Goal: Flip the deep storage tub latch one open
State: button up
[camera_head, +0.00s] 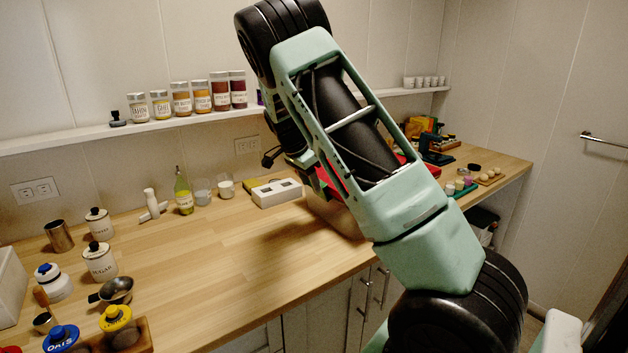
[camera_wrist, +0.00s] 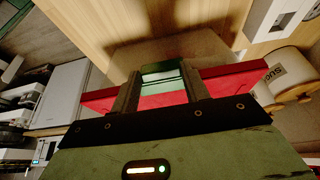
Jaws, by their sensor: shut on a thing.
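The deep storage tub (camera_head: 335,215) stands on the counter, mostly hidden behind my arm in the head view. Its red lid edge (camera_wrist: 228,84) runs across the wrist view on both sides of my fingers. My gripper (camera_wrist: 162,82) is at this edge, its two dark fingers pointing toward the tub. A green latch (camera_wrist: 163,72) shows between the fingers, and they are shut on it. I cannot tell clearly how far the latch is turned. In the head view my arm hides the fingers and the latch.
A white box with dark openings (camera_head: 277,192) stands left of the tub on the wooden counter (camera_head: 220,255). A pale container with dark lettering (camera_wrist: 275,72) is at the right in the wrist view. Jars line the shelf (camera_head: 60,142). The counter's middle is clear.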

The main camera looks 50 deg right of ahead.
jog(key=a+f+g+h+b, duration=0.1)
jog(key=f+h+b, duration=0.1)
jog(key=h+b, duration=0.2)
jog(key=a+f+g+h+b, duration=0.1)
jog(key=f+h+b, duration=0.2)
jog(key=b, duration=0.4)
jog(key=w+a+f+h+b, duration=0.1)
jog(key=f+h+b, duration=0.1)
jog(key=h+b, duration=0.3)
jog(key=shift+a+f+g+h+b, duration=0.3)
jog(key=shift+g+b, duration=0.1)
jog(key=shift+b, duration=0.1)
jog(key=shift+s+r, duration=0.1)
jog(key=o, duration=1)
jog(key=shift+d, duration=0.1)
jog(key=f+b+v, duration=0.1)
jog(key=v, duration=1.6)
jog(key=shift+a+r+b, duration=0.25)
jog(key=shift+b, duration=0.1)
